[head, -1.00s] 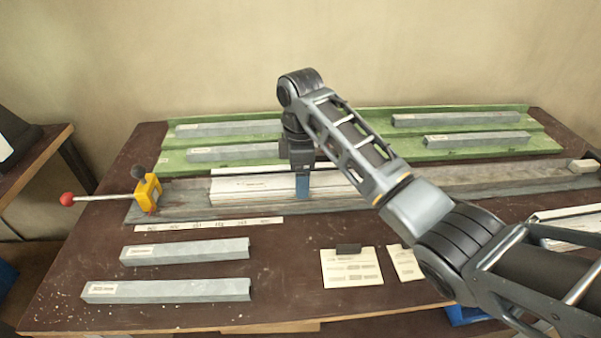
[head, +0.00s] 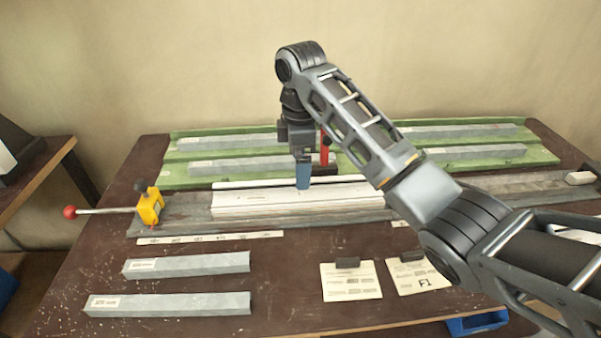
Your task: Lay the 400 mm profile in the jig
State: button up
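A long white profile (head: 262,203) lies lengthwise in the grey jig (head: 178,222); its label is too small to read. Its left end is apart from the yellow clamp (head: 150,207), whose red-knobbed handle points left. Its right end is partly hidden by my arm. My gripper (head: 314,166) is just above the profile's middle, with the blue finger on the near side and the red finger behind it. The fingers stand apart with nothing seen between them.
Grey profiles lie on the green rack (head: 180,178) behind, and two more (head: 187,264) (head: 168,304) lie front left. A pale stop block (head: 580,178) sits at the jig's right end. Two cards (head: 350,285) (head: 418,280) lie in front.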

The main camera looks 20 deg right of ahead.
jog(key=shift+r+p, duration=0.9)
jog(key=shift+r, duration=1.45)
